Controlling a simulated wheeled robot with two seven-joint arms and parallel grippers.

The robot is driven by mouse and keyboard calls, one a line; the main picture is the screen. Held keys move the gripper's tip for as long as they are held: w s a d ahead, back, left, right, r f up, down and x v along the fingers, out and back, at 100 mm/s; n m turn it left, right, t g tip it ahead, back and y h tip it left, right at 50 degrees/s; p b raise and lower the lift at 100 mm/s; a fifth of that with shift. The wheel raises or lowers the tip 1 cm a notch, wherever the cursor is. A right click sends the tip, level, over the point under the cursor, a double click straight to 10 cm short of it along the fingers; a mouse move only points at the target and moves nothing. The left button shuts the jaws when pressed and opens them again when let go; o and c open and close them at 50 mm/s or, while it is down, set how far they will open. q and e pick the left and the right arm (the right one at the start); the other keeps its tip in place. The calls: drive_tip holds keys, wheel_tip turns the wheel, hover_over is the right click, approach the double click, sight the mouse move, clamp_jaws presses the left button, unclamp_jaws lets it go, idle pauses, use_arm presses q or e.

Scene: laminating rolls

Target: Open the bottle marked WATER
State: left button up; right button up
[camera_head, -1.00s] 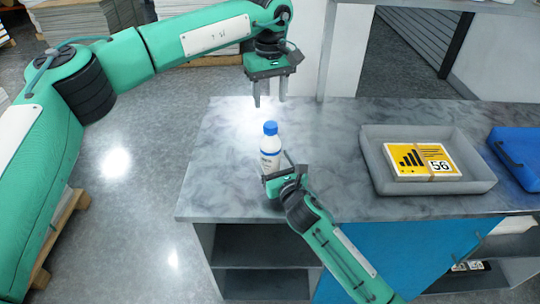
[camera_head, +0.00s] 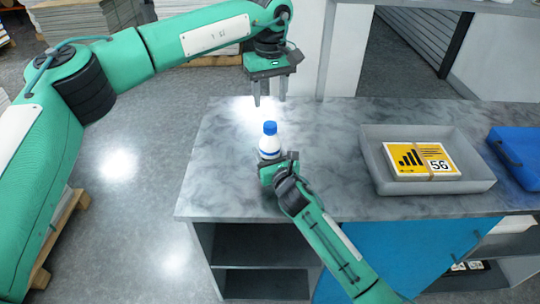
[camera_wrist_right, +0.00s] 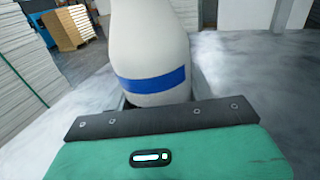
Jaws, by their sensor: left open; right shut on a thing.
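A white bottle (camera_head: 268,147) with a blue cap (camera_head: 270,128) stands upright on the grey marbled counter. Its lower part is hidden behind my right gripper (camera_head: 277,162), which is shut on it from the front. In the right wrist view the bottle (camera_wrist_right: 150,45) fills the upper middle, with a blue band around it; no lettering is readable there. My left gripper (camera_head: 269,101) points down above and behind the bottle, open and empty, its fingertips a little higher than the cap and apart from it.
A grey tray (camera_head: 480,185) holding a yellow-and-white pack marked 56 (camera_head: 422,160) sits on the counter to the right. A blue tray (camera_head: 515,150) is at the far right. The counter (camera_head: 220,170) left of the bottle is clear.

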sight(270, 124)
clamp_jaws()
use_arm(q)
drive_tip(key=m, duration=0.4)
drive_tip(key=shift+m, duration=0.3)
drive_tip(key=m, duration=0.4)
drive_tip(key=shift+m, duration=0.3)
drive_tip(key=shift+f, duration=4)
drive_tip(key=shift+c, duration=0.4)
